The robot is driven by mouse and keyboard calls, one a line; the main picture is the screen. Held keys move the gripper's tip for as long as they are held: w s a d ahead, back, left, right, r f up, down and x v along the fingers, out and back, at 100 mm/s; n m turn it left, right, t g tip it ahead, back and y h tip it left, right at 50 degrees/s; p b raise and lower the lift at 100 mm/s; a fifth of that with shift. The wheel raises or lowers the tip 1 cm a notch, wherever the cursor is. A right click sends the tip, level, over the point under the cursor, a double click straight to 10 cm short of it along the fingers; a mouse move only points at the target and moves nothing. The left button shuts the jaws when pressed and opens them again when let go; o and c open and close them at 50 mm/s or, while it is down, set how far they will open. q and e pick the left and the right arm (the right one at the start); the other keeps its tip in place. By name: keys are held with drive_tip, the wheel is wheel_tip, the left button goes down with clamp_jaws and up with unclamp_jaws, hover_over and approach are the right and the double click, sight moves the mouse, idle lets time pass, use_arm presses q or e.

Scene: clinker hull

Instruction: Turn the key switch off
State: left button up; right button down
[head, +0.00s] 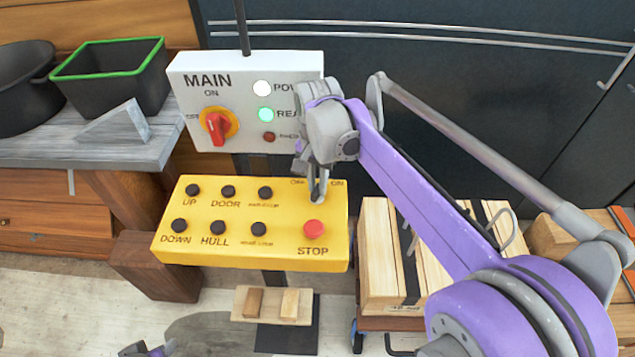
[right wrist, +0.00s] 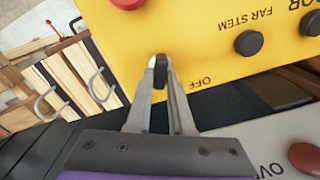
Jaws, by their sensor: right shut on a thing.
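The yellow control box (head: 250,255) stands on a post, with OFF and ON marked at its top right corner. My right gripper (head: 318,196) reaches down to this corner and is shut on the key of the key switch. In the right wrist view the fingertips (right wrist: 161,68) close around the dark key (right wrist: 160,72), beside the OFF mark. The ON mark is hidden in that view, and the switch is mostly covered by my gripper in the head view. I cannot tell which mark the key points to. A small part of my left arm (head: 150,349) shows at the bottom edge.
A white MAIN box (head: 200,135) with a red rotary switch (head: 216,126) and a lit green lamp (head: 265,114) is above. The red STOP button (head: 314,230) lies just below the key area. Wooden planks (head: 378,255) stand to the right, a grey bench (head: 60,150) left.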

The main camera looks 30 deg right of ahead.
sight(316, 188)
drive_tip(key=n, duration=0.6)
drive_tip(key=shift+w, duration=0.1)
drive_tip(key=n, duration=0.4)
drive_tip(key=shift+a+n, duration=0.1)
drive_tip(key=shift+n, duration=0.6)
drive_tip(key=c, duration=0.8)
unclamp_jaws()
drive_tip(key=shift+r, duration=0.1)
wheel_tip(316, 188, up, 11)
drive_tip(key=shift+p, duration=0.3)
